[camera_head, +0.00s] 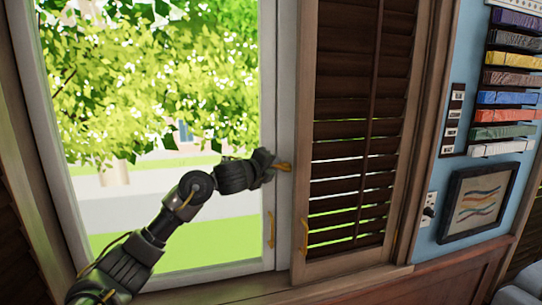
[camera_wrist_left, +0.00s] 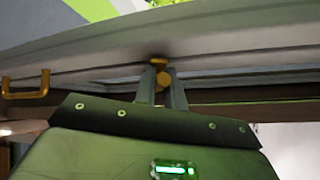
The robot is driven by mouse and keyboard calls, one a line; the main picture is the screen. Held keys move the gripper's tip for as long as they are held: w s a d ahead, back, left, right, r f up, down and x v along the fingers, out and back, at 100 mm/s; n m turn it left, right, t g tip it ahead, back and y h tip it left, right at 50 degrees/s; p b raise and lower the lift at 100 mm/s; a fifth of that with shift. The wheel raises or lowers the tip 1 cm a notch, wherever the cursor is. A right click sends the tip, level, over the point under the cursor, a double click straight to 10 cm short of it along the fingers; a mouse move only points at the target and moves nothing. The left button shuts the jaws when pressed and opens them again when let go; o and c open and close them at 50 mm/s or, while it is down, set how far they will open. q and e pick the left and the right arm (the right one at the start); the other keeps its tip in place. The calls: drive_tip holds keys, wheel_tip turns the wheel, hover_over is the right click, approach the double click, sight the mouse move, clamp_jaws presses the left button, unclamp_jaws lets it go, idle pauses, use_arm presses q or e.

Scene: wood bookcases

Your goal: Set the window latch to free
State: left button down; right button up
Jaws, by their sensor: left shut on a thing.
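The window latch (camera_head: 284,166) is a small brass lever on the white window frame (camera_head: 268,90), beside the shuttered panel. In the head view it points to the right, roughly level. My left gripper (camera_head: 273,166) reaches it from the left and is shut on it. In the left wrist view the brass latch (camera_wrist_left: 160,70) shows between the two finger ends of my left gripper (camera_wrist_left: 162,88). Part of the latch is hidden by the gripper. My right gripper is not in either view.
A brass handle (camera_head: 271,229) is lower on the window frame, and another handle (camera_head: 304,235) is on the dark louvred shutter (camera_head: 345,190). A framed picture (camera_head: 474,203) and colour samples (camera_head: 508,98) hang on the blue wall at right. The window sill (camera_head: 230,290) runs below.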

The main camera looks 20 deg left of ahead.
use_arm(q)
drive_tip(key=shift+w+d+r+m+g+p, duration=0.1)
drive_tip(key=shift+r+m+g+p, duration=0.3)
drive_tip(key=shift+r, duration=0.1)
drive_tip(key=shift+d+r+y, duration=0.1)
drive_tip(key=shift+y, duration=0.3)
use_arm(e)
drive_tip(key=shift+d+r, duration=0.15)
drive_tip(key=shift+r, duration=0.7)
use_arm(q)
drive_tip(key=shift+m+g, duration=0.3)
drive_tip(key=c, duration=1.5)
unclamp_jaws()
drive_tip(key=shift+w, duration=0.1)
